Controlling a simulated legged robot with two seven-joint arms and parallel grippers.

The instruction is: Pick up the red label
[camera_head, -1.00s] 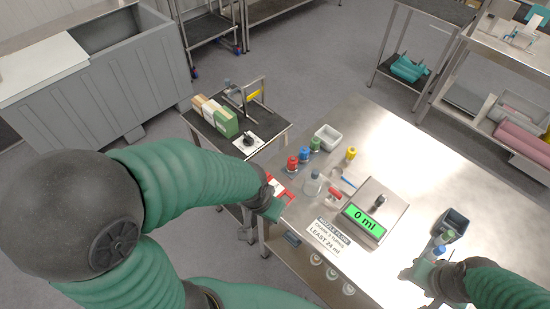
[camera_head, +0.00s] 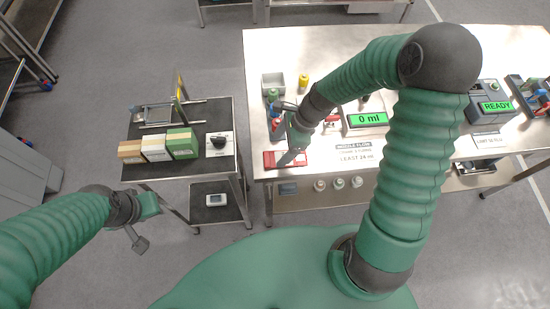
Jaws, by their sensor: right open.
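The red label (camera_head: 271,160) lies flat at the left front corner of the steel table; part of it is hidden under my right gripper. My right gripper (camera_head: 289,157) reaches down over the label with open jaws. I cannot tell whether its fingers touch the label. My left gripper (camera_head: 142,226) hangs over the floor, in front of the small dark cart and well left of the label. Whether its jaws are open or shut does not show clearly.
The steel table (camera_head: 300,60) holds a grey bin (camera_head: 272,82), a yellow-capped bottle (camera_head: 304,80), a scale display reading 0 ml (camera_head: 368,119) and a READY device (camera_head: 494,106). The dark cart (camera_head: 222,168) carries several boxes (camera_head: 181,143). A floor gap separates cart and table.

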